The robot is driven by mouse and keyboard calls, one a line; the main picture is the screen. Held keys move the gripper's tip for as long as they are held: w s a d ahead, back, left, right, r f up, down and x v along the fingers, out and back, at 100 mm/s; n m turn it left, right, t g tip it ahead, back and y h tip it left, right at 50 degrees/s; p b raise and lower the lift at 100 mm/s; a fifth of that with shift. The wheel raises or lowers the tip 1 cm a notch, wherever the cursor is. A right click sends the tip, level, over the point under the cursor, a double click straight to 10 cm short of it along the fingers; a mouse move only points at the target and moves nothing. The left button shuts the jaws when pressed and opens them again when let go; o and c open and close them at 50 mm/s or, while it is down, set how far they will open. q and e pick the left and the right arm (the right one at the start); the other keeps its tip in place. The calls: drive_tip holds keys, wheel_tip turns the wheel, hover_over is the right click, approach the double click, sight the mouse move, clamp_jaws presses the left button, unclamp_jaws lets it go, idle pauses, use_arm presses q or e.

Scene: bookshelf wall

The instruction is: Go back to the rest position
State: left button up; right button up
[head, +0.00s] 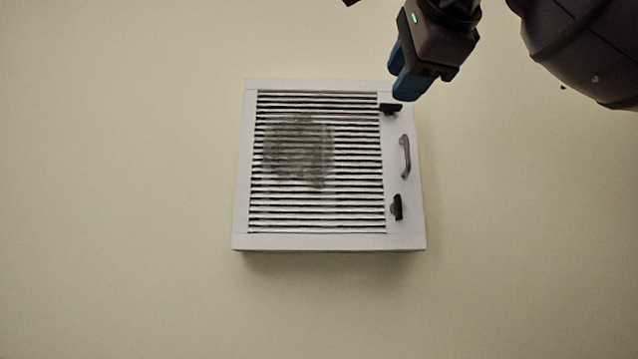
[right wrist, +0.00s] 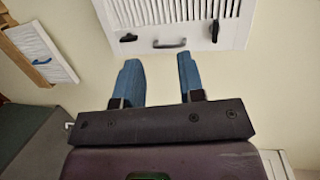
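My right gripper (head: 405,82) hangs at the top of the head view, in front of the upper right corner of a white slatted panel box (head: 240,170). In the right wrist view its two blue fingers (right wrist: 160,82) stand well apart with nothing between them. The box is on the wall with its door shut. It carries a grey handle (head: 405,157), an upper black latch (head: 390,108) lying sideways and a lower black latch (head: 397,207) standing upright. The gripper appears clear of the box. My left gripper is not in view.
The pale wall (head: 110,180) around the box is bare.

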drive_tip(key=w+a+f+n+g+y, duration=0.1)
drive_tip(key=w+a+f+g+y, duration=0.25)
drive_tip(key=f, duration=0.45)
drive_tip(key=w+a+f+g+y, duration=0.25)
drive_tip(key=w+a+f, duration=0.2)
drive_tip(key=f, duration=0.45)
wheel_tip(320, 180, down, 29)
drive_tip(key=w+m+g+y, duration=0.2)
drive_tip(key=m+g+y, duration=0.5)
drive_tip(key=m+y, duration=0.45)
drive_tip(key=s+d+f+m+t+h, duration=0.1)
drive_tip(key=d+f+m+t+h, duration=0.4)
drive_tip(key=f+m, duration=0.55)
drive_tip(key=s+d+f+m+t+h, duration=0.1)
drive_tip(key=d+f+m+t+h, duration=0.4)
drive_tip(key=f+m, duration=0.5)
drive_tip(key=s+d+f+m+t+h, duration=0.1)
drive_tip(key=d+f+m+t+h, duration=0.3)
drive_tip(key=d+f+m+t, duration=0.55)
drive_tip(key=s+d+f+m+g+h, duration=0.2)
drive_tip(key=s+f+m+g, duration=0.3)
drive_tip(key=s+f, duration=0.5)
drive_tip(key=s+d+f+m+g+h, duration=0.3)
drive_tip(key=s+f+m+g+h, duration=0.2)
drive_tip(key=s+f+m, duration=0.5)
drive_tip(key=shift+s+f, duration=0.15)
drive_tip(key=shift+s, duration=0.35)
drive_tip(key=shift+d, duration=0.1)
